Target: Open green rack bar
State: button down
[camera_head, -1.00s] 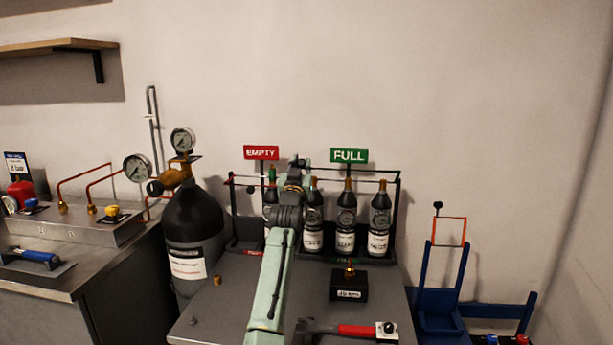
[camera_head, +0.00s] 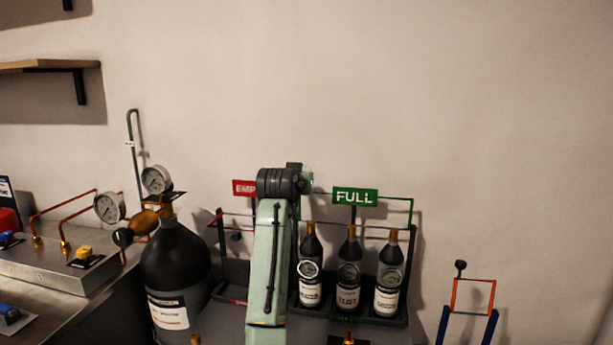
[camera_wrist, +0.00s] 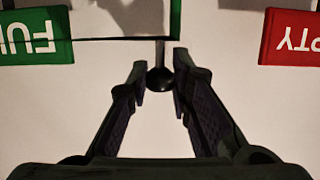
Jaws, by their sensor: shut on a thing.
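The green rack bar (camera_head: 395,198) runs along the top front of the FULL half of the bottle rack in the head view. Its left end is hidden behind my arm. In the wrist view the green bar (camera_wrist: 175,18) shows at the top, with a round dark knob (camera_wrist: 160,79) on a short grey stem beside it. My gripper (camera_wrist: 160,78) is shut on this knob, which sits between the fingertips. In the head view my gripper is mostly hidden behind my wrist, between the two signs. The green FULL sign (camera_head: 355,196) stands above the rack.
Several dark bottles (camera_head: 348,270) stand in the rack's right half. The red EMPTY sign (camera_head: 243,187) and red bar (camera_head: 217,219) are left of my arm. A large dark cylinder (camera_head: 176,262) with gauges stands further left.

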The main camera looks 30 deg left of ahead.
jog(key=shift+w+a+r+g, duration=0.1)
jog(key=shift+w+a+g, duration=0.05)
jog(key=shift+w+g, duration=0.5)
jog(key=c, duration=1.6)
grip_release()
jog(key=shift+s, duration=0.1)
jog(key=shift+c, duration=0.2)
jog(key=shift+o, duration=1.1)
jog(key=v, duration=1.2)
jog(key=shift+a, duration=0.15)
